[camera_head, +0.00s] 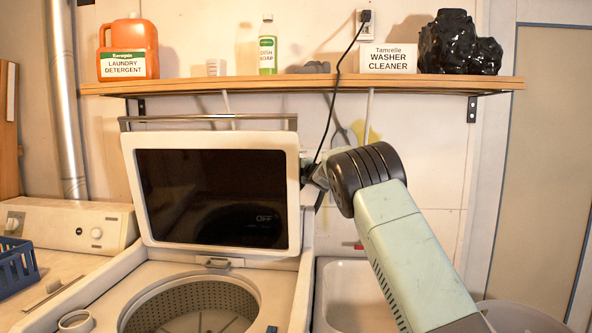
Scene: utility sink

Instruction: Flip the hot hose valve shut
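My arm reaches in from the lower right toward the wall behind the washer's raised lid (217,245). At its far end a dark part of my gripper (316,178) shows beside the lid's right edge. Its fingertips are hidden or too small to make out, so I cannot tell whether it is open or holds anything. A small red piece (356,246), perhaps a valve handle, shows at the wall just above the sink, left of my forearm. I cannot make out the hot hose valve clearly or read its position; the lid and my arm cover much of the wall there.
The open washer tub (195,308) is in front of the lid. A white sink (350,290) stands right of it. A wooden shelf (300,84) above holds detergent (128,48), dish soap (267,45) and a dark lumpy object (458,45). A black cord (338,85) hangs near my gripper.

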